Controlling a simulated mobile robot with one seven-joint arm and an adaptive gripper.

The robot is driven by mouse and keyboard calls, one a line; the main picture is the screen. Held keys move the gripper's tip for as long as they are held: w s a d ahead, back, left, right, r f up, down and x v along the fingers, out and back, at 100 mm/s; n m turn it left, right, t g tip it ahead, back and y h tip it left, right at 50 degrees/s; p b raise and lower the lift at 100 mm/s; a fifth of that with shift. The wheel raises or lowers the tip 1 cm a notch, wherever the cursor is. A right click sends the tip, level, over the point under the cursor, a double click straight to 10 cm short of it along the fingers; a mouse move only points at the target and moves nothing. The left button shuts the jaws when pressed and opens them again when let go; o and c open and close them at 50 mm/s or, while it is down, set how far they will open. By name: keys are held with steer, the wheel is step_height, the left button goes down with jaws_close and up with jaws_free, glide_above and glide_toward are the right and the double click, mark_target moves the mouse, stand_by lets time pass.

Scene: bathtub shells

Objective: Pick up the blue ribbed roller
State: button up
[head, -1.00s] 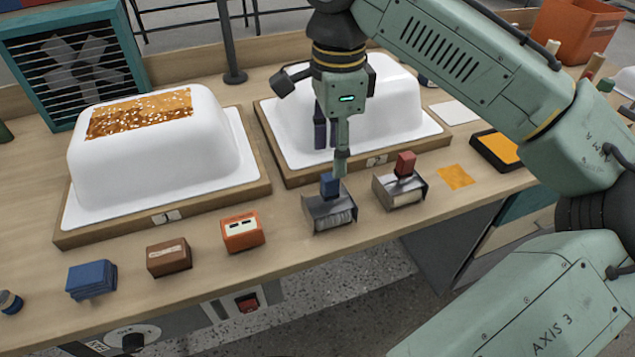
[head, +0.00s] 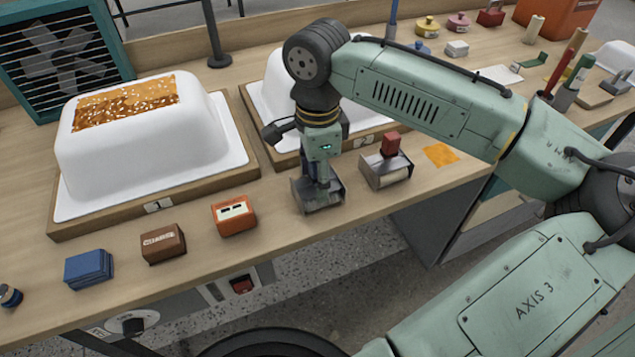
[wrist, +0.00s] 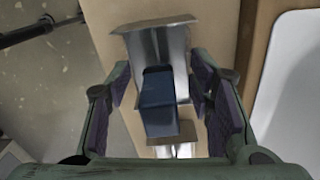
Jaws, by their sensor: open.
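The blue ribbed roller's blue block handle (wrist: 158,100) shows in the wrist view, rising from a grey metal tray-like holder (wrist: 158,42). In the head view the holder (head: 318,199) stands near the table's front edge, and my gripper hides most of the blue handle. My gripper (head: 322,182) is directly above it, pointing down. In the wrist view my open gripper (wrist: 165,95) has one finger on each side of the handle, with gaps visible. The ribbed part is hidden.
A similar holder with a red block handle (head: 391,144) stands close on the right. An orange block (head: 234,216), a brown block (head: 163,244) and blue pads (head: 89,268) lie to the left. White tub shells, one numbered 1 (head: 140,150), stand behind on wooden bases.

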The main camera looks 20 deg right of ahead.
steer(key=shift+c, duration=0.4)
jaws_close()
